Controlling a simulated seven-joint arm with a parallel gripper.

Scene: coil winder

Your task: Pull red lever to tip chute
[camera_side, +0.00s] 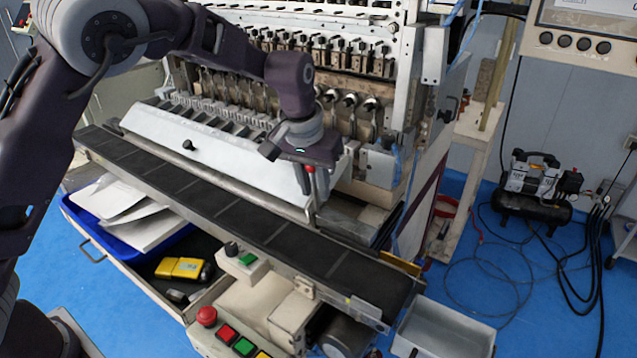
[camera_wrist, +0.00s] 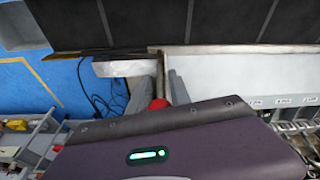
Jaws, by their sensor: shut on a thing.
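The red lever (camera_side: 310,170) stands at the right end of the white chute (camera_side: 225,155) in the side view. My gripper (camera_side: 307,180) is over it from above, with its fingers around the lever's red top. In the wrist view the red knob (camera_wrist: 158,104) shows between the two grey fingers of my gripper (camera_wrist: 165,90), partly hidden by the gripper's body. The chute also shows in the wrist view (camera_wrist: 235,75) as a pale panel. The exact contact on the lever is small and partly hidden.
A dark conveyor belt (camera_side: 255,225) runs along the front of the chute. The winding machine's rows of fittings (camera_side: 330,50) rise behind. A grey metal bin (camera_side: 445,330) stands at the belt's right end. A red button (camera_side: 206,316) is below the belt.

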